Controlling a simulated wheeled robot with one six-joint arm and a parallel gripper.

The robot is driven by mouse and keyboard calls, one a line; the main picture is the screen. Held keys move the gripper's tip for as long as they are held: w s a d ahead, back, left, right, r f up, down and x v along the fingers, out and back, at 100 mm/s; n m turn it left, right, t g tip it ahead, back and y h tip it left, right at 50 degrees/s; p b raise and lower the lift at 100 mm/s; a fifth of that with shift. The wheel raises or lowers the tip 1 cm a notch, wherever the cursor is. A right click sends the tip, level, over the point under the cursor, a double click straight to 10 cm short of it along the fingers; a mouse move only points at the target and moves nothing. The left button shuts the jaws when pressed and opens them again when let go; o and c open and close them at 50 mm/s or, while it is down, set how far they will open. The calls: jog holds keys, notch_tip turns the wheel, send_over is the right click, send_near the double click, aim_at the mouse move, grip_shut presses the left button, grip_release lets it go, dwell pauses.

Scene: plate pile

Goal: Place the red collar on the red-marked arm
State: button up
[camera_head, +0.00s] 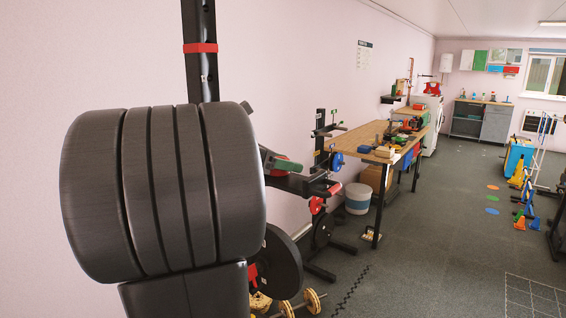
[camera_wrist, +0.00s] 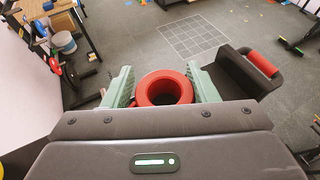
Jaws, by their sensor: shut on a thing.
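The red collar (camera_wrist: 152,94) is a thick ring, its dark hole facing the wrist camera. My gripper (camera_wrist: 161,82) is shut on it, with one pale green finger on each side. A black arm with a red marking (camera_wrist: 265,62) at its end lies to the right, beside the right finger. The collar is apart from the red marking. In the head view, the arm's red end (camera_head: 332,190) shows right of my gripper (camera_head: 284,166), which is partly hidden. The collar is barely visible there.
A black upright with a red band (camera_head: 200,48) stands at upper left, partly covered by a large black ribbed form close to the camera. A black plate (camera_head: 277,265) and gold dumbbells (camera_head: 286,309) are low beside it. A cluttered workbench (camera_head: 356,139) stands farther back.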

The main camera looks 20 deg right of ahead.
jog(key=shift+s+f, duration=0.1)
jog(key=shift+f, duration=0.55)
jog(key=shift+c, duration=0.3)
jog(key=o, duration=1.1)
jog(key=shift+f, duration=0.1)
jog(key=shift+r, duration=0.3)
jog(key=v, duration=1.2)
jog(key=shift+r+b, duration=0.3)
jog(key=shift+r, duration=0.2)
